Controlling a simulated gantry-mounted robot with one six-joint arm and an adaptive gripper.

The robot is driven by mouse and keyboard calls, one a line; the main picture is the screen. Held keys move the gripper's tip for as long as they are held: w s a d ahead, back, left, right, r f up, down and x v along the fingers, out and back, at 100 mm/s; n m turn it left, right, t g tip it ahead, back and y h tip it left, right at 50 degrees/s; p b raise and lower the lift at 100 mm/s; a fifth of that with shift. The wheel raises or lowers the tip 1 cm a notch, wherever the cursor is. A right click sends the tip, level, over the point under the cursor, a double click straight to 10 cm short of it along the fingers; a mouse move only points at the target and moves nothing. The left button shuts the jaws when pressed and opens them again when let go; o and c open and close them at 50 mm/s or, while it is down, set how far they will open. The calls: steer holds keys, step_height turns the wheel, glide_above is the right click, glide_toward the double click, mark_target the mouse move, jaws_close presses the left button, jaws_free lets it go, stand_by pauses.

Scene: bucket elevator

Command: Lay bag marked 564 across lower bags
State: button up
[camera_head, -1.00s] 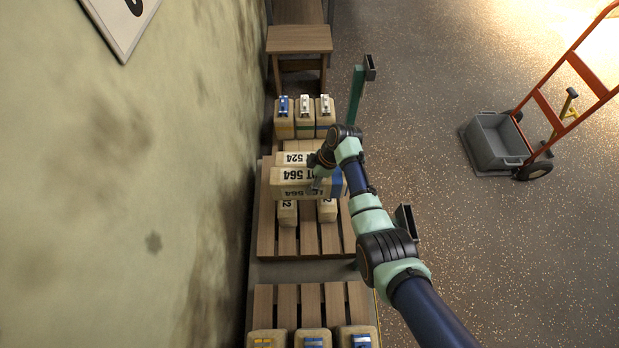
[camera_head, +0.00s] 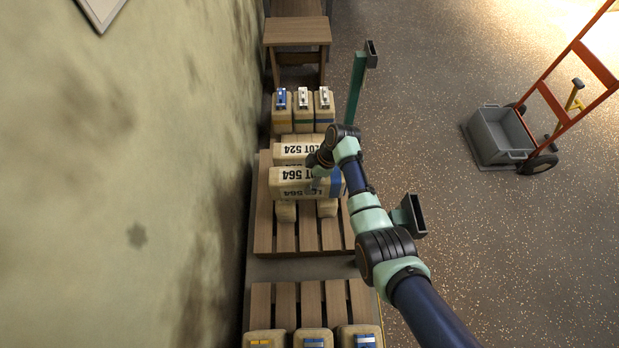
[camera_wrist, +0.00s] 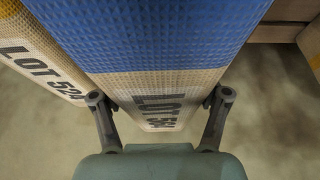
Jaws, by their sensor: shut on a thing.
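The bag marked LOT 564 (camera_head: 295,178), tan with a blue end, lies crosswise over the lower bags (camera_head: 286,211) on the middle pallet. My gripper (camera_head: 322,172) is at its right part from above in the head view. In the wrist view, my gripper (camera_wrist: 160,104) has one finger on each side of the LOT 564 bag (camera_wrist: 155,80), shut on it. A bag marked LOT 524 (camera_head: 297,151) lies parallel just behind it; it also shows at the left in the wrist view (camera_wrist: 40,62). Whether the 564 bag rests fully on the lower bags is hard to tell.
Several upright bags (camera_head: 303,112) stand behind the middle pallet (camera_head: 308,240). More bags (camera_head: 313,338) stand on the nearer pallet (camera_head: 310,298). A wall (camera_head: 130,170) runs along the left. A green post (camera_head: 356,88) stands behind my arm. A hand truck with a grey crate (camera_head: 500,135) stands right on open floor.

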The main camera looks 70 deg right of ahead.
mark_target(306, 174)
steer(key=shift+f+b, duration=1.35)
steer(key=shift+f, duration=0.3)
steer(key=shift+f+b, duration=0.4)
steer(key=shift+f, duration=0.1)
steer(key=o, duration=1.8)
steer(key=shift+w+d, duration=0.1)
steer(key=shift+d, duration=0.05)
steer(key=shift+f, duration=0.25)
step_height(306, 174, up, 10)
steer(key=shift+r, duration=0.2)
